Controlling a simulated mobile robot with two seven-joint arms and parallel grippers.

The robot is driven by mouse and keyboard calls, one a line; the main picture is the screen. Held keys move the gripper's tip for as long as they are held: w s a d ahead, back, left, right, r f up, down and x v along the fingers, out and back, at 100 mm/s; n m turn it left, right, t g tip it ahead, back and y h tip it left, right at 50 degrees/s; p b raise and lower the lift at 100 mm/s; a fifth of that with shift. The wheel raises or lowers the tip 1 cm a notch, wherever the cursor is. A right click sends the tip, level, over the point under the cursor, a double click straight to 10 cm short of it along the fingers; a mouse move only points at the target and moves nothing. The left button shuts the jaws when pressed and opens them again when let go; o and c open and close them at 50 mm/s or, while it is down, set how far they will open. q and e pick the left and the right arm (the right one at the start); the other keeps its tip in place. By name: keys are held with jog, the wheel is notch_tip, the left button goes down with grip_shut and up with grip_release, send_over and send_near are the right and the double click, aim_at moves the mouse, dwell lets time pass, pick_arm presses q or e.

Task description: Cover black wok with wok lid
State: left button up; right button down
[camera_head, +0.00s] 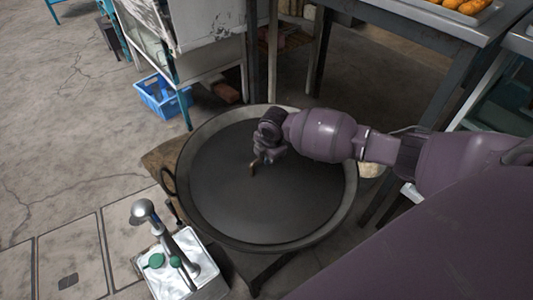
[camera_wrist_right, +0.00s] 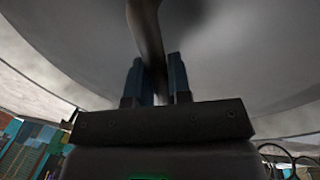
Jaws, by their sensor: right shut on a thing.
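The black wok (camera_head: 350,190) is a wide, dark round pan in the middle of the head view, with a ring handle at its left. The wok lid (camera_head: 250,205) appears as a dark grey disc inside the wok's rim; I cannot tell whether it rests there or is slightly above. My right gripper (camera_head: 257,160) reaches in from the right over the disc's middle. In the right wrist view, the gripper (camera_wrist_right: 157,85) is shut on the lid's curved handle (camera_wrist_right: 148,35), with the pale grey lid surface (camera_wrist_right: 225,60) behind. My left gripper is out of view.
A blue crate (camera_head: 155,97) lies on the floor behind left. A metal table (camera_head: 440,30) with a tray of food is at the back right.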

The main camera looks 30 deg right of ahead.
jog(key=shift+w+f, duration=0.1)
jog(key=shift+f, duration=0.05)
dwell(0.8)
jog(key=c, duration=1)
grip_release()
jog(key=shift+o, duration=0.2)
jog(key=shift+f, duration=0.15)
notch_tip(320, 180, up, 11)
jog(key=s+p, duration=0.2)
jog(key=shift+s+d+p, duration=0.15)
jog(key=shift+p, duration=0.25)
jog(key=shift+f, duration=0.1)
